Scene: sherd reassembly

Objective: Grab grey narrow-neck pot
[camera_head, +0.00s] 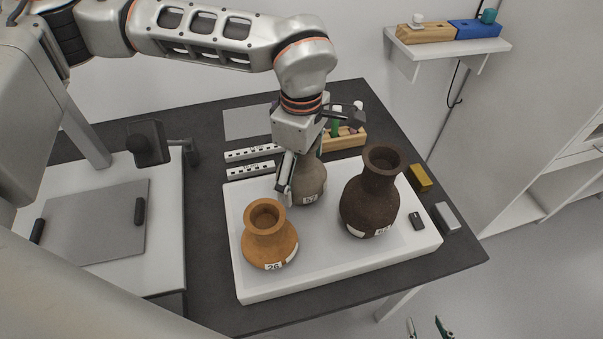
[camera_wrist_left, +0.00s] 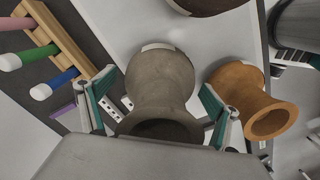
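The grey narrow-neck pot (camera_head: 311,185) stands upright at the back of the white tray (camera_head: 340,267), labelled 52 or similar. My left gripper (camera_head: 312,150) is above it, pointing down, and partly hides its neck and rim. In the left wrist view the pot (camera_wrist_left: 160,82) lies between the two fingers of my left gripper (camera_wrist_left: 158,100). The fingers are open, one on each side of the neck, with gaps visible. My right gripper (camera_head: 427,327) shows only its fingertips at the bottom edge, apart and empty, away from the table.
An orange pot (camera_head: 270,247) stands front left on the tray, close to the left gripper. A dark brown pot (camera_head: 367,203) stands at the right. Scale bars (camera_head: 250,170) and a wooden rack (camera_head: 345,138) with pens lie behind. Small blocks (camera_head: 420,178) are at the right.

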